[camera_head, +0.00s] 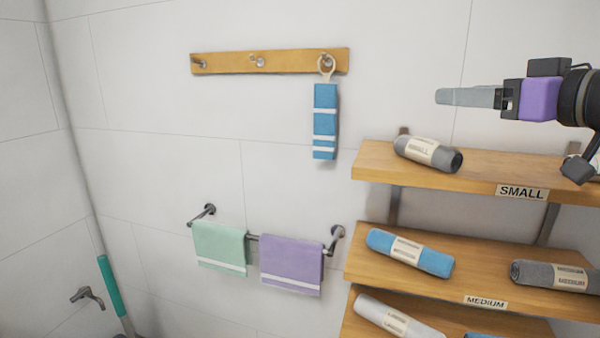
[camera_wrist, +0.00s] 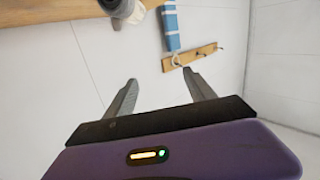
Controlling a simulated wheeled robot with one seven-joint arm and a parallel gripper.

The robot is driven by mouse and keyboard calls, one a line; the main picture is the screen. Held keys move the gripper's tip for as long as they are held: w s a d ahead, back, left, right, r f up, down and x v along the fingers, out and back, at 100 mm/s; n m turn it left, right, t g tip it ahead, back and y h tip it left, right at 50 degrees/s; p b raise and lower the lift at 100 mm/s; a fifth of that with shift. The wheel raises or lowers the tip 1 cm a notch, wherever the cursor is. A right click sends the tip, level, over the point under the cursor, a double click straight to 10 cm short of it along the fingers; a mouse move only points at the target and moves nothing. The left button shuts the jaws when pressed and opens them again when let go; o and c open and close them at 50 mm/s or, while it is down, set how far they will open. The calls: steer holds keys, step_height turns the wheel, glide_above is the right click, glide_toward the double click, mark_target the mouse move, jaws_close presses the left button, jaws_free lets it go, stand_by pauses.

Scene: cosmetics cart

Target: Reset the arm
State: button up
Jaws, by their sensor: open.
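My gripper (camera_head: 440,97) is at the upper right in the head view, above the top shelf and pointing left. In the wrist view its two grey fingers (camera_wrist: 163,92) are spread apart with nothing between them. Its body there is purple and black. The gripper is to the right of the blue striped towel (camera_head: 325,122), which hangs by a loop from the right hook of the wooden rack (camera_head: 225,62). The towel (camera_wrist: 171,28) and rack (camera_wrist: 188,57) also show in the wrist view, beyond the fingers.
A rolled grey towel (camera_head: 428,153) lies on the shelf marked SMALL (camera_head: 480,180), below my gripper. Rolled blue (camera_head: 410,253) and grey (camera_head: 555,275) towels lie on the MEDIUM shelf. Green (camera_head: 220,247) and purple (camera_head: 291,264) towels hang on a bar. Left of the gripper is free room.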

steer(key=s+d+f+m+t+h, duration=0.25)
steer(key=s+f+m+h, duration=0.3)
steer(key=f, duration=0.65)
steer(key=s+d+f+m+t+h, duration=0.2)
steer(key=s+f+m+t+h, duration=0.3)
steer(key=f, duration=0.8)
steer(key=s+a+f+n+g+y, duration=0.1)
steer(key=s+a+f+g, duration=0.1)
steer(key=s+f, duration=0.5)
steer(key=s+a+f+n+g+y, duration=0.1)
steer(key=s+f, duration=0.7)
steer(key=s, duration=0.8)
steer(key=s+a+f+n+g+y, duration=0.2)
steer(key=s+a+f+g, duration=0.3)
steer(key=s, duration=0.7)
step_height(320, 180, down, 2)
steer(key=shift+a+f+n, duration=0.15)
steer(key=shift+a+n, duration=0.5)
steer(key=shift+a, duration=0.4)
